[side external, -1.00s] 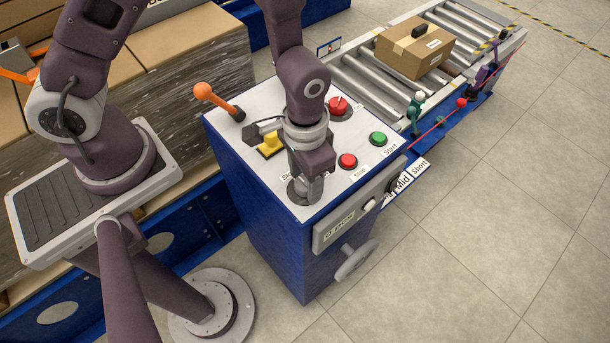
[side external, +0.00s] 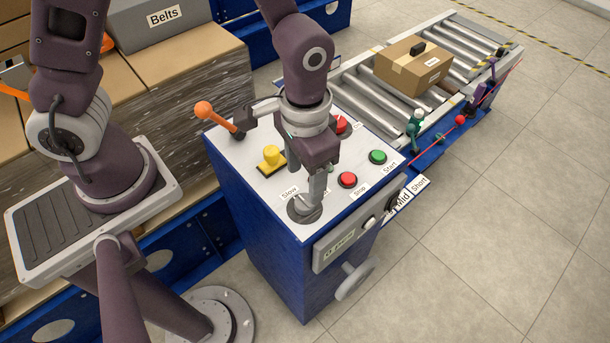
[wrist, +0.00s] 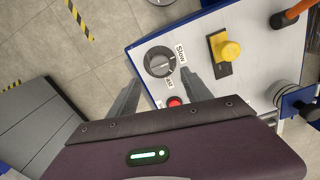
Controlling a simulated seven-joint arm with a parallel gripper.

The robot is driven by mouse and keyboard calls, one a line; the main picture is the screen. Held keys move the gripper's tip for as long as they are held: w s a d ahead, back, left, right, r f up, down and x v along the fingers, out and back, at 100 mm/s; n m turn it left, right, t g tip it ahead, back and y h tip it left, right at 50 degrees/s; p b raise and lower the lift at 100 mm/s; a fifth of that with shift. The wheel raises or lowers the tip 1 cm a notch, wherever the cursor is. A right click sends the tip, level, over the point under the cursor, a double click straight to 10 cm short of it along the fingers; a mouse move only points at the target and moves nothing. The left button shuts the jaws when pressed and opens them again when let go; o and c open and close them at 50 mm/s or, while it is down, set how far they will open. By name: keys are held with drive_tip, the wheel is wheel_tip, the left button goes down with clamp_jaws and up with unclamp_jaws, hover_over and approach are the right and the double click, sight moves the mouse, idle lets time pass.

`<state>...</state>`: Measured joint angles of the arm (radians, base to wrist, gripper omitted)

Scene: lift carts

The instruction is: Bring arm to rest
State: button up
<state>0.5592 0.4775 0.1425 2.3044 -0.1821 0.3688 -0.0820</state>
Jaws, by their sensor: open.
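My gripper (side external: 318,188) is over the front corner of the white control panel (side external: 250,183). Its fingers point down and are apart, with nothing held. In the wrist view my gripper (wrist: 160,85) shows as two grey fingers, one on each side below a dark round speed dial (wrist: 159,62). The dial also shows in the side view (side external: 304,209), just below the fingertips. Its pointer detail is hard to read; a "Slow" label (wrist: 180,54) is beside it. Whether the fingertips clear the dial completely is hard to tell.
A roller conveyor (side external: 450,50) holds a cardboard box (side external: 412,66). Open floor lies at the right.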

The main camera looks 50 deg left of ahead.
drive_tip(key=a+r+t+h, duration=0.1)
drive_tip(key=a+r+t, duration=0.15)
drive_tip(key=r, duration=0.75)
drive_tip(key=s+a+r+n+t+y, duration=0.1)
drive_tip(key=s+a+r+n+t, duration=0.1)
drive_tip(key=s+a+r, duration=0.8)
drive_tip(key=shift+s+r+t, duration=0.15)
drive_tip(key=shift+r+t, duration=0.15)
drive_tip(key=shift+t, duration=0.25)
